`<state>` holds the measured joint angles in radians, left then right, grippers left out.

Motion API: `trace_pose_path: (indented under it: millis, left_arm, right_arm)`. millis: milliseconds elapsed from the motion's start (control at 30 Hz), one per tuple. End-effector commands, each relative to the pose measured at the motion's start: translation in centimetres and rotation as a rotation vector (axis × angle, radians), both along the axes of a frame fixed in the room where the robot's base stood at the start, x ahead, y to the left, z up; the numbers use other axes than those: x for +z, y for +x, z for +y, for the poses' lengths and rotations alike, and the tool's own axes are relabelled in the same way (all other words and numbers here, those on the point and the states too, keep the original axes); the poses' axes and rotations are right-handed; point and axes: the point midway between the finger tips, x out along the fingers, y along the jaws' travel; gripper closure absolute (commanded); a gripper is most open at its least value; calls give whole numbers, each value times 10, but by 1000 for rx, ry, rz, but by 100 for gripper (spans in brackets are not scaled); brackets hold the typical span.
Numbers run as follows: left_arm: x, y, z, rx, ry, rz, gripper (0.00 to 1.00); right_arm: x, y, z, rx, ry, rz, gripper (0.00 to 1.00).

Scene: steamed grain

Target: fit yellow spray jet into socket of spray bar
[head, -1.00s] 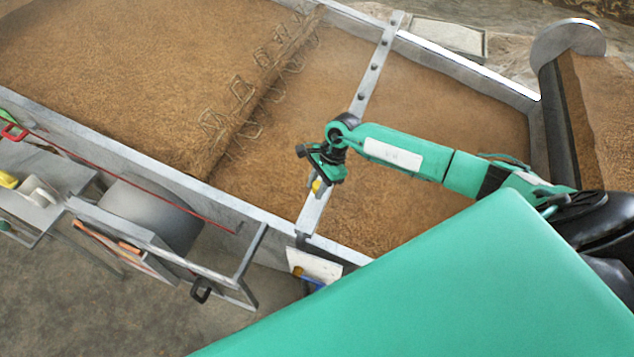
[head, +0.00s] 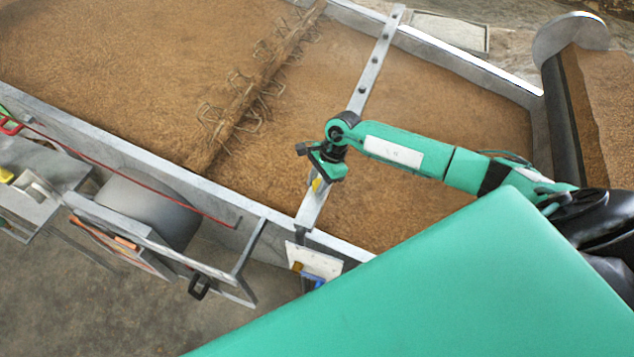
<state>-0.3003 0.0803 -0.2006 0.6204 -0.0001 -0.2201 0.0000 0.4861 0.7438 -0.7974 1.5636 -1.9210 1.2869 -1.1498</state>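The spray bar (head: 372,72) is a grey metal bar lying across the trough of grain, with several dark sockets along its top. My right gripper (head: 318,176) is over the near part of the bar, pointing down. A small yellow spray jet (head: 316,186) shows just under its fingertips, at the bar. The gripper covers much of the jet and the bar there, so I cannot tell whether the jet is in a socket or whether the fingers are shut on it. My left gripper is not in view.
A rake-like turner with metal tines (head: 240,105) spans the grain left of the bar. The trough's near wall (head: 150,168) runs below. A metal cart (head: 165,235) stands outside it. A white tray with blue and yellow items (head: 314,262) hangs at the bar's near end.

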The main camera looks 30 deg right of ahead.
Motion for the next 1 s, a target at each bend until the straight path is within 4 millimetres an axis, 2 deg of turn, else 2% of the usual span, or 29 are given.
trace_pose_path:
  millis: [33, 100, 133, 400, 533, 667, 1000]
  left_arm:
    - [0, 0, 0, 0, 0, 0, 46]
    - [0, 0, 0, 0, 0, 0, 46]
    - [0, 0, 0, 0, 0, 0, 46]
    - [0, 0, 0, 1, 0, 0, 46]
    - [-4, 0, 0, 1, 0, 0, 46]
    - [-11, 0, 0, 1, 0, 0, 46]
    - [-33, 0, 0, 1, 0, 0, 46]
  right_arm:
    - [0, 0, 0, 0, 0, 0, 63]
    - [0, 0, 0, 0, 0, 0, 49]
    - [0, 0, 0, 0, 0, 0, 45]
    - [0, 0, 0, 0, 0, 0, 45]
    - [7, 1, -4, 0, -2, -1, 45]
    - [26, 2, -13, -1, -3, -4, 45]
    - [96, 4, -42, -1, -3, -4, 45]
